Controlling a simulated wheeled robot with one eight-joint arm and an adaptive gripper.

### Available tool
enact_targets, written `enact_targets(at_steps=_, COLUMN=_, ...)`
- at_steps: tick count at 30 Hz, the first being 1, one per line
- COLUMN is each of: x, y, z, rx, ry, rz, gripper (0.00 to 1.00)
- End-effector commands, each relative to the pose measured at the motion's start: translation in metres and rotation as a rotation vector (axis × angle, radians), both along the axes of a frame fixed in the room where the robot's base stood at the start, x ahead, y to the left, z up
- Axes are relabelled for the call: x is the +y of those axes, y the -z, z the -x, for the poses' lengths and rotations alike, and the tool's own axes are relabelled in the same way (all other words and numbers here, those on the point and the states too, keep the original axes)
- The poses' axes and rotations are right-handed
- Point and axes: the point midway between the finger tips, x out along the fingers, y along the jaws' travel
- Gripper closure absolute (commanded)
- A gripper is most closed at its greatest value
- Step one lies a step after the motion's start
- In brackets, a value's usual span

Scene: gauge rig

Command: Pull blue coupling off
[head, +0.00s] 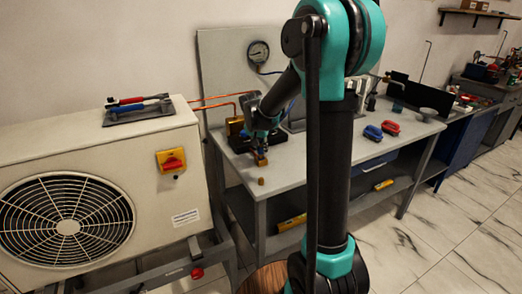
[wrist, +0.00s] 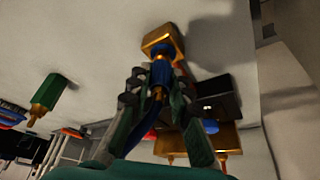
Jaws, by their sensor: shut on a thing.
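The blue coupling (wrist: 161,73) sits between my gripper's fingers in the wrist view, directly against a brass fitting (wrist: 164,39). My gripper (wrist: 158,84) is shut on the coupling, with one finger on each side. A blue hose (wrist: 147,135) runs back from the coupling between the fingers. In the head view my gripper (head: 262,150) is low over the front part of the bench, at a small brass piece. The coupling itself cannot be made out there. Whether it is still joined to the fitting is hard to tell.
The grey bench (head: 310,155) carries a dark block (head: 240,144), a blue item (head: 373,132) and a red item (head: 391,128). A round gauge (head: 258,52) is on the panel behind. A beige fan unit (head: 95,190) stands left. The bench's right part has free room.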

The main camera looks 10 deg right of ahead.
Motion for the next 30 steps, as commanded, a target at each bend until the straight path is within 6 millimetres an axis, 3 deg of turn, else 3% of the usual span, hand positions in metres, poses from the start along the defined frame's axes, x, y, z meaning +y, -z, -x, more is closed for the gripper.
enact_targets(at_steps=30, x=0.000, y=-0.044, z=0.000, rx=0.000, ry=0.000, rz=0.000, gripper=1.00)
